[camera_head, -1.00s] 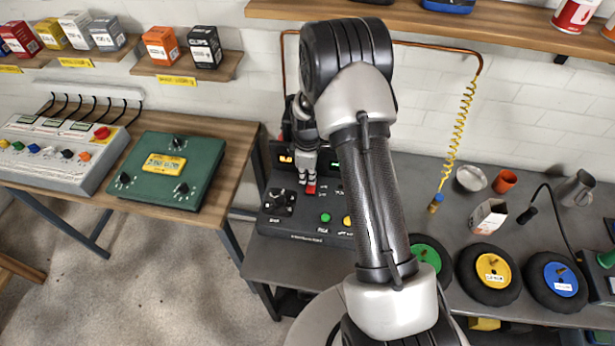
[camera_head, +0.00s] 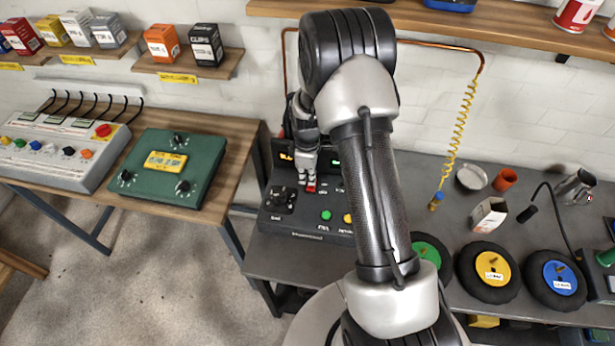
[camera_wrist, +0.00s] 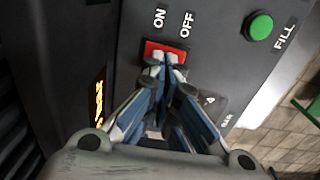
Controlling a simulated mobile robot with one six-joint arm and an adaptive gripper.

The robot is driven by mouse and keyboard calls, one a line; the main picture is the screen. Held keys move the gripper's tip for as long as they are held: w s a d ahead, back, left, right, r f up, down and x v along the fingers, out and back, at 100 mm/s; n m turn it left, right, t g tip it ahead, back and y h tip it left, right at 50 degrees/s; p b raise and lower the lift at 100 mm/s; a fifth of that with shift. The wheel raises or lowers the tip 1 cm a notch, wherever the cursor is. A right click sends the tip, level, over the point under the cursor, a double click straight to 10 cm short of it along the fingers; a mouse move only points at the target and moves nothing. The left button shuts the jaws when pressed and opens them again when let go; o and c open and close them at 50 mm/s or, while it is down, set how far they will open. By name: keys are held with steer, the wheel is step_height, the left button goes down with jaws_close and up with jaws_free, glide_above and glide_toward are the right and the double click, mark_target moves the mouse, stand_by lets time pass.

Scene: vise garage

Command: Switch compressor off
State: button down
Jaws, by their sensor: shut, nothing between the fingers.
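The compressor's black control panel (camera_head: 296,218) stands on the grey bench in the head view. Its red switch (camera_wrist: 165,50) shows in the wrist view, beside the words ON and OFF. My gripper (camera_wrist: 168,62) is shut and empty, its fingertips at the red switch and covering part of it. They look to be touching it, but the exact contact is hidden. In the head view my gripper (camera_head: 309,180) reaches down to the same switch from behind. Which way the switch is set I cannot tell.
A green FILL button (camera_wrist: 260,25) is near the switch. A yellow button (camera_head: 348,218) and a black knob (camera_head: 283,198) are also on the panel. Colored wheels, including a yellow one (camera_head: 492,268), lie to the right. A green box (camera_head: 172,170) stands on the left table.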

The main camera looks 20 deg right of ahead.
step_height(320, 180, up, 12)
steer(key=shift+f, duration=0.2)
stand_by(0.5)
